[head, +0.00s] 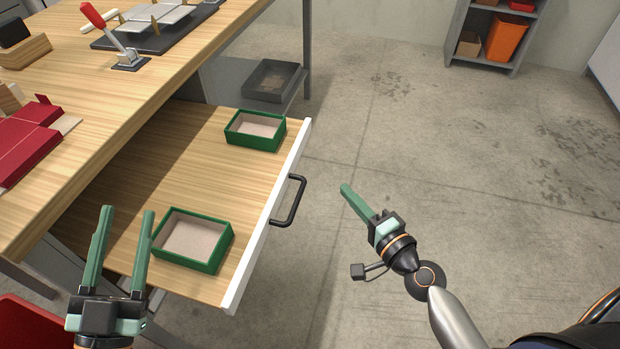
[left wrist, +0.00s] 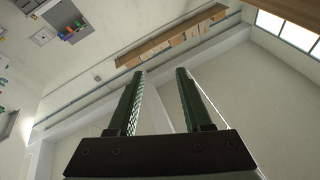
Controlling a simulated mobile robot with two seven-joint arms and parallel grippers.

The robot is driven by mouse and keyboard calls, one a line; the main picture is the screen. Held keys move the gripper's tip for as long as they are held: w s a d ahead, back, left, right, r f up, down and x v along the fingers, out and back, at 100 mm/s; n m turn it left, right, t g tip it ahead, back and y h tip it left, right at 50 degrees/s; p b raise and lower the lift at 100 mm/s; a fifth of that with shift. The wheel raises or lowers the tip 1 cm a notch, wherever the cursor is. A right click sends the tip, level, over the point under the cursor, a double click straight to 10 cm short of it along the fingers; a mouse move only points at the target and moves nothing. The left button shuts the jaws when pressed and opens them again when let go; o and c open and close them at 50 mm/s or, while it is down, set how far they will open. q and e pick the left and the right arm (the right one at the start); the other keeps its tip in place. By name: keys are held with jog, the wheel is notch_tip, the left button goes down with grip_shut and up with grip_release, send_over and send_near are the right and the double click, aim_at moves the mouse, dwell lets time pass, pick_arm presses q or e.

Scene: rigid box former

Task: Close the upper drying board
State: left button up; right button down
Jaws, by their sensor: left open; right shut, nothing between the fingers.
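The upper drying board (head: 190,150) is a wooden pull-out board with a white front edge and a black handle (head: 291,201). It is pulled out from under the wooden workbench (head: 130,100). Two green open boxes lie on it, one near the far end (head: 257,130) and one near the close end (head: 193,241). My left gripper (head: 127,208) is open and empty, in front of the board's near left part. My left fingers also show in the left wrist view (left wrist: 158,90), with nothing between them. My right gripper (head: 344,188) is shut and empty, to the right of the handle and apart from it.
On the bench are a red-handled clamp (head: 120,45), a dark fixture (head: 150,22) and red flat card (head: 25,140). A grey tray (head: 272,80) sits lower, behind the board. A shelf (head: 490,40) stands at the back. The floor right of the board is clear.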

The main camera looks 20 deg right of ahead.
pick_arm(q)
jog(key=h, duration=0.1)
pick_arm(e)
jog(key=m, duration=0.1)
jog(key=p, duration=0.1)
send_near(301, 146)
jog(key=d, duration=0.3)
pick_arm(q)
jog(key=n+g+y, duration=0.2)
jog(key=g+y, duration=0.1)
send_over(166, 276)
notch_tip(166, 276, down, 8)
jog(key=shift+d+r, duration=0.1)
jog(key=shift+f+y, duration=0.3)
jog(key=shift+f, duration=0.65)
pick_arm(e)
jog(key=shift+t, duration=0.3)
jog(key=w+a, duration=0.2)
jog(key=w, duration=0.1)
jog(key=w+a, duration=0.1)
jog(key=w, duration=0.1)
jog(key=shift+a+f, duration=0.2)
jog(key=shift+a, duration=0.1)
pick_arm(q)
jog(key=shift+f+g, duration=0.1)
jog(key=shift+g, duration=0.2)
pick_arm(e)
jog(key=shift+w+a, duration=0.35)
